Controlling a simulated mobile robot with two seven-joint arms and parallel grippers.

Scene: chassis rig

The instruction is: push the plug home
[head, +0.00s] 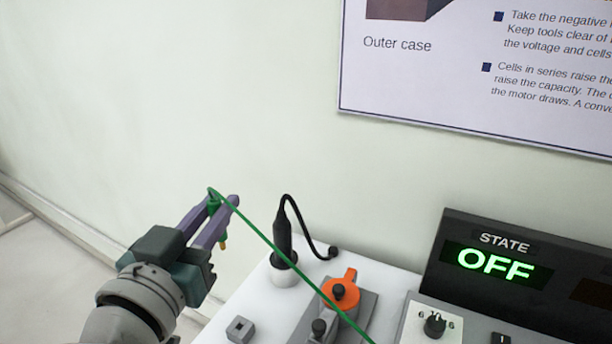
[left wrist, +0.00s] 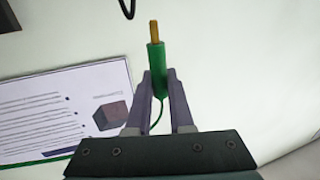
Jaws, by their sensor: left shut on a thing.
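A green plug (left wrist: 157,62) with a brass pin (left wrist: 154,32) is held between the two purple-grey fingers of my left gripper (left wrist: 159,84). In the head view, my left gripper (head: 224,212) is up at the left of the white bench, with the plug's brass tip (head: 222,245) pointing down. A green lead (head: 270,244) runs from the plug down to the right, across the bench. A small grey block (head: 240,329) with a dark square on top sits at the bench's front left; I cannot tell whether it is the socket. My right gripper is not in view.
A black-handled tool (head: 283,234) stands in a white holder (head: 283,270), its cable curving right. An orange lever (head: 340,287) on a grey base (head: 365,300) lies under the lead. A display panel (head: 495,262) reads "STATE OFF". A knob box (head: 434,325) stands before it. A wall poster hangs behind.

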